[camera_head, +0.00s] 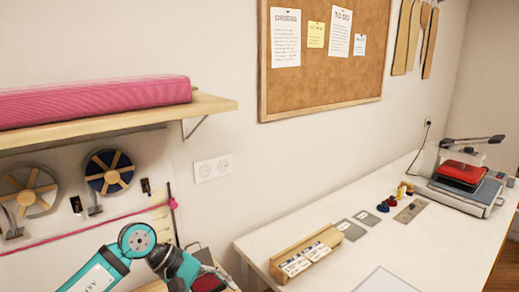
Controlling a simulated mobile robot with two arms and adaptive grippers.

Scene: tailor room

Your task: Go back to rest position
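My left arm, teal and dark grey, comes in at the bottom left of the head view. Its wrist end (180,264) is beside a dark and red item (208,283) at the bottom edge. The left gripper's fingers cannot be clearly made out there, so its opening and whether it holds anything are unclear. My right arm and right gripper are out of view.
A white table (350,262) on the right bears a wooden card holder (306,252), grey plates (366,218), small coloured pieces (387,203) and a heat press (462,180). A wooden shelf (215,104) with pink fabric (95,99) juts out above my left arm.

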